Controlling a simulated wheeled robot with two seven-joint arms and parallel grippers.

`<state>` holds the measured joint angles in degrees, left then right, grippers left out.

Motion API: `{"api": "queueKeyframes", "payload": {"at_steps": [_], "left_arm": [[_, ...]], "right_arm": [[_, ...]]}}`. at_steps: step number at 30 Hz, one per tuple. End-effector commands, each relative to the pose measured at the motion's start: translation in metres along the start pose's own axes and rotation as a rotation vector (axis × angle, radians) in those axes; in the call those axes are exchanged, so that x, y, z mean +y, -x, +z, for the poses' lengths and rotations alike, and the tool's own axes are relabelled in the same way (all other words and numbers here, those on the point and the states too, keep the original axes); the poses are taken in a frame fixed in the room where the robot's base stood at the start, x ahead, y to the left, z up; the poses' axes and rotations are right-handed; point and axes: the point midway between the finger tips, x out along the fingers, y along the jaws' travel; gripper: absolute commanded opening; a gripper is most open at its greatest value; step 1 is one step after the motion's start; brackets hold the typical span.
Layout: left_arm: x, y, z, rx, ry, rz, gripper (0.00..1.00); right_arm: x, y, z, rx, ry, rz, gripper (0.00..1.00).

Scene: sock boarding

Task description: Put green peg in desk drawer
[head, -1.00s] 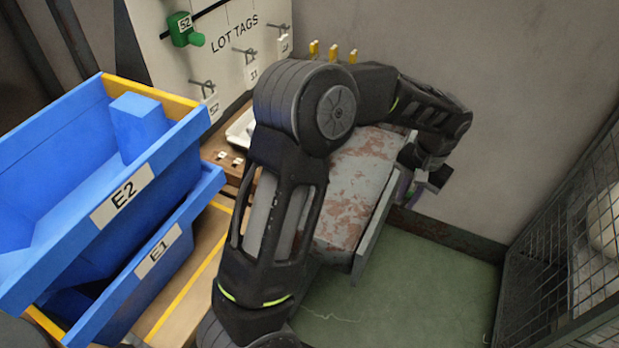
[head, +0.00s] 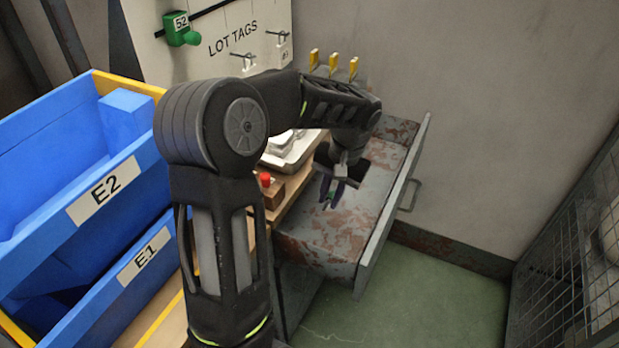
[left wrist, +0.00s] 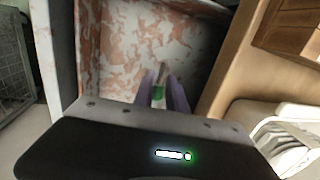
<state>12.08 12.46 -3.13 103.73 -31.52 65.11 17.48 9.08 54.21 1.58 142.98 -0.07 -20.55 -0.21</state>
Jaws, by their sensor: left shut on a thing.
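The desk drawer (head: 300,240) is pulled open, a grey metal box with rust patches and a handle on its front. My left gripper (head: 332,193) points down over the drawer opening. In the left wrist view, its purple fingers (left wrist: 160,95) are shut on the peg (left wrist: 158,92), which shows a green band and a pale tip. The drawer's rust-patched inside (left wrist: 120,50) lies beyond the peg. In the head view only a speck of green shows between the fingers. I cannot tell how far the peg is above the drawer floor. My right gripper is not in view.
Blue bins E2 (head: 105,190) and E1 (head: 145,262) stand at the left. A lot tags board (head: 215,70) with a green 52 piece (head: 180,30) is behind. A white tray (head: 293,152) and a red knob (head: 264,179) are on the desk. A wire cage (head: 560,250) stands right.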

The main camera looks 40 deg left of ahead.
Motion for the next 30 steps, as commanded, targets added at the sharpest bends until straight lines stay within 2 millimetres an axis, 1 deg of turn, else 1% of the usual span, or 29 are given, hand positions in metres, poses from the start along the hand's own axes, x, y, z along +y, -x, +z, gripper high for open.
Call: {"api": "queueKeyframes", "payload": {"at_steps": [2, 5, 12, 15, 25, 28, 30], "left_arm": [[0.0, -0.001, 0.0, 0.0, 0.0, 0.0, 0.0], [0.002, -0.008, 0.0, -0.002, -0.001, -0.001, 0.0], [0.009, -0.049, -0.002, -0.004, -0.001, 0.0, 0.0], [0.01, -0.06, -0.003, -0.001, 0.0, 0.0, 0.0], [0.011, -0.063, -0.003, 0.0, 0.0, 0.0, 0.0], [0.012, -0.072, -0.003, -0.003, -0.001, -0.001, 0.0], [0.014, -0.082, -0.003, -0.004, -0.001, 0.0, 0.0]], "right_arm": [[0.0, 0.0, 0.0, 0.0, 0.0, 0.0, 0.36], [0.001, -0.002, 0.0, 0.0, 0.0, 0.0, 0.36], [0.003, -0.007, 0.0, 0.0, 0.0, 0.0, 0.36], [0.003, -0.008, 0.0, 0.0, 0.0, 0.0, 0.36], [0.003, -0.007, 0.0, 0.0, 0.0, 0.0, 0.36], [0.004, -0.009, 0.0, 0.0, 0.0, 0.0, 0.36], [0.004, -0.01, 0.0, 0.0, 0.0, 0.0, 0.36]]}}
